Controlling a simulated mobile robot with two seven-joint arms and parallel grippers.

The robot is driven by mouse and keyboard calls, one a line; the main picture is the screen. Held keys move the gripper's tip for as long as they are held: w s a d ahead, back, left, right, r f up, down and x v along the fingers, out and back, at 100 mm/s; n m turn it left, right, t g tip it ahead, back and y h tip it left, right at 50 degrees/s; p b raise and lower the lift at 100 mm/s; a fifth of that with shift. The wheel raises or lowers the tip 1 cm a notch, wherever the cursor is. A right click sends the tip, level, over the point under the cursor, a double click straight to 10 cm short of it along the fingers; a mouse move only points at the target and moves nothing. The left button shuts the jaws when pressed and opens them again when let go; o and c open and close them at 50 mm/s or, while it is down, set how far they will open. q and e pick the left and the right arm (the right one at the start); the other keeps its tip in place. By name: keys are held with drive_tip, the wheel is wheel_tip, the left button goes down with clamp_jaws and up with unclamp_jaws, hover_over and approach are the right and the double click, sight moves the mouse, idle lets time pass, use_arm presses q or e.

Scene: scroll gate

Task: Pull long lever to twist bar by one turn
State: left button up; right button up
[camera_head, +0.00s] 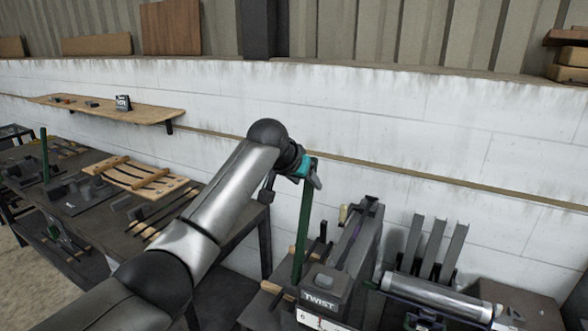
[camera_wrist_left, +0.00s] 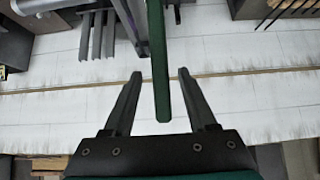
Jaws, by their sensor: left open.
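The long lever (camera_head: 303,232) is a dark green bar standing nearly upright from the machine marked TWIST (camera_head: 321,285). My left gripper (camera_head: 314,172) is at the lever's upper end. In the left wrist view the open fingers of my left gripper (camera_wrist_left: 160,78) stand on either side of the green lever (camera_wrist_left: 159,70), with a gap on each side. The lever's end lies between the fingers, short of the palm. No bar to be twisted can be made out for certain. My right gripper is not in view.
A workbench (camera_head: 240,238) with tools and a wooden rack (camera_head: 140,177) stands at left. A wooden shelf (camera_head: 108,110) is fixed to the white wall. A metal cylinder (camera_head: 436,297) and upright steel bars (camera_head: 434,245) are right of the machine.

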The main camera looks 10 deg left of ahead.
use_arm(q)
drive_tip(key=b+v, duration=0.1)
drive_tip(key=v, duration=0.6)
drive_tip(key=shift+s+r, duration=0.25)
drive_tip(key=shift+s, duration=0.05)
drive_tip(key=shift+a, duration=0.1)
